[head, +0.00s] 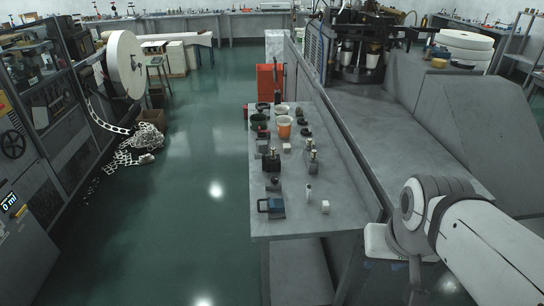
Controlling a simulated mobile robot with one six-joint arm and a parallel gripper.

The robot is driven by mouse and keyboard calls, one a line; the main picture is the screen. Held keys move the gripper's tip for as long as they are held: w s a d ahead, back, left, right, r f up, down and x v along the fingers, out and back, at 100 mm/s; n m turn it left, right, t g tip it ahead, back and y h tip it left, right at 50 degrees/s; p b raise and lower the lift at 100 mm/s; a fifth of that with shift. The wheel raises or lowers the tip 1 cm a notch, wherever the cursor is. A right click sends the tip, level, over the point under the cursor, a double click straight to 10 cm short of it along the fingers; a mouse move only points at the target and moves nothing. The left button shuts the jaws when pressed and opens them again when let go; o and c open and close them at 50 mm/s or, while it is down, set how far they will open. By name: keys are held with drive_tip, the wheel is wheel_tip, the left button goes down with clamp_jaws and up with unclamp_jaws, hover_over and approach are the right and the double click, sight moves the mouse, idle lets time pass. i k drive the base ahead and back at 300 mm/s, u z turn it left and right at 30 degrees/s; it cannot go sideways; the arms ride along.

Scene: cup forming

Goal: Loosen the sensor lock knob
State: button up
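I cannot pick out the sensor lock knob in the head view. It is hidden or too small to tell. The cup-forming machine (362,48) stands at the upper right with dark tooling and pale cups. My arm comes in from the lower right, with its white link and grey joint at the right of the small-parts table. My gripper does not show; the arm's far end runs down towards the bottom edge of the picture.
A large paper reel (125,64) and paper scrap (128,160) are at the left. The green floor (190,215) between is clear.

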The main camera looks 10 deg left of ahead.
sight(274, 179)
drive_tip(key=u, duration=0.35)
drive_tip(key=i, duration=1)
drive_tip(key=u, duration=0.05)
